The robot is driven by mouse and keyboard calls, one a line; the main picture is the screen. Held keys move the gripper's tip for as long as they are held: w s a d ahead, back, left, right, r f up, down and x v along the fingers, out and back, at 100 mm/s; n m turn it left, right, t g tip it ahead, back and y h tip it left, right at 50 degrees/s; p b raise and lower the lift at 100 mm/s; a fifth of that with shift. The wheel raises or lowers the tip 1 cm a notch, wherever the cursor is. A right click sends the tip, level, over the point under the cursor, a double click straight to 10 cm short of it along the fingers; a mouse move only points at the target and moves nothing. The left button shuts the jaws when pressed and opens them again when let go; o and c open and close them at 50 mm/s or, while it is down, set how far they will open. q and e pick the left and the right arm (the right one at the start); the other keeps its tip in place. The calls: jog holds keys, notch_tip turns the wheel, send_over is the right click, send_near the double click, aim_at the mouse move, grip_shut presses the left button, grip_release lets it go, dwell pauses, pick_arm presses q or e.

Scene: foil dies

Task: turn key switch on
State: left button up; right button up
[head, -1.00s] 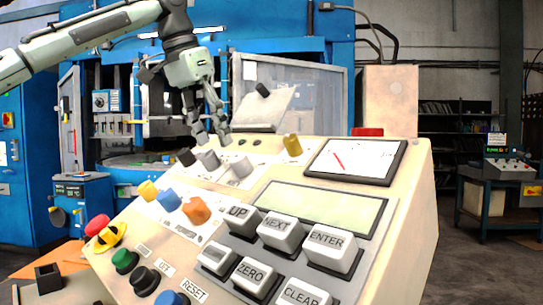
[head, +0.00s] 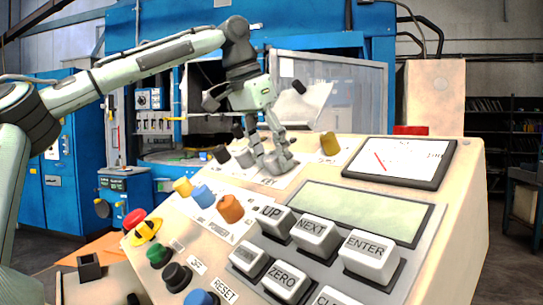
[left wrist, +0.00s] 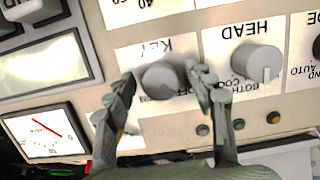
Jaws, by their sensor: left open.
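The key switch (head: 284,162) is a grey knob above a KEY label on the sloping beige panel. In the left wrist view the knob (left wrist: 162,80) sits on its white KEY plate, with part of the lettering hidden. My left gripper (head: 270,160) is over the knob, fingers pointing down to the panel. In the left wrist view the open fingertips (left wrist: 163,76) are on either side of the knob. I cannot tell whether they touch it. The knob's exact turn position is unclear. My right gripper is not in view.
A grey HEAD selector knob (left wrist: 257,63) is close beside the key switch. A yellow knob (head: 329,144) and a framed gauge (head: 400,162) are to the right. Blue (head: 203,196) and orange (head: 230,208) knobs, a red mushroom button (head: 134,218) and large white keys (head: 315,235) lie nearer.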

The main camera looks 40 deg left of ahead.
pick_arm(q)
jog(key=c, duration=1.2)
jog(key=shift+o, duration=0.2)
jog(key=shift+m, duration=0.3)
jog(key=m, duration=0.3)
jog(key=shift+y, duration=0.4)
jog(key=m, duration=0.4)
jog(key=shift+m+t+y, duration=0.3)
jog(key=shift+t+y, duration=0.1)
jog(key=m+t, duration=0.1)
jog(key=m, duration=0.3)
jog(key=shift+y, duration=0.3)
jog(key=shift+m+t, duration=0.5)
jog(key=shift+m, duration=2)
jog(key=o, duration=1.2)
jog(key=shift+c, duration=0.2)
